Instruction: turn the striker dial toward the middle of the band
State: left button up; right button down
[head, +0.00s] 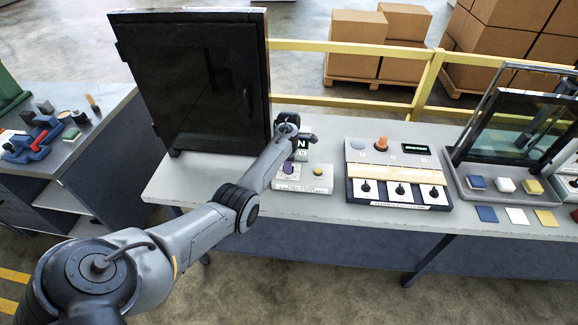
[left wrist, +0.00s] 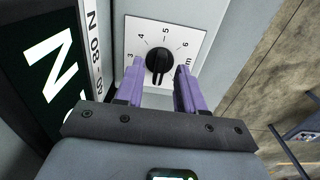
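The striker dial (left wrist: 159,60) is a black round knob on a white plate with the numbers 3 to 6 around it. The left wrist view shows it between the two purple fingers of my left gripper (left wrist: 158,75). The fingers are apart, one on each side of the knob, with a gap visible on both sides. I cannot tell how deep the fingertips reach around it. In the head view my left gripper (head: 288,168) is over the small light box (head: 304,184) and hides the dial. My right gripper is not in view.
A dark display with a white N (left wrist: 55,72) stands close beside the gripper. The box has a yellow button (head: 318,171). A large dark cabinet (head: 195,85) is behind left. A panel with several black knobs (head: 395,172) stands to the right.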

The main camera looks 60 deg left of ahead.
pick_arm(q)
jog(key=shift+f, duration=0.45)
grip_shut()
jog(key=shift+r, duration=0.1)
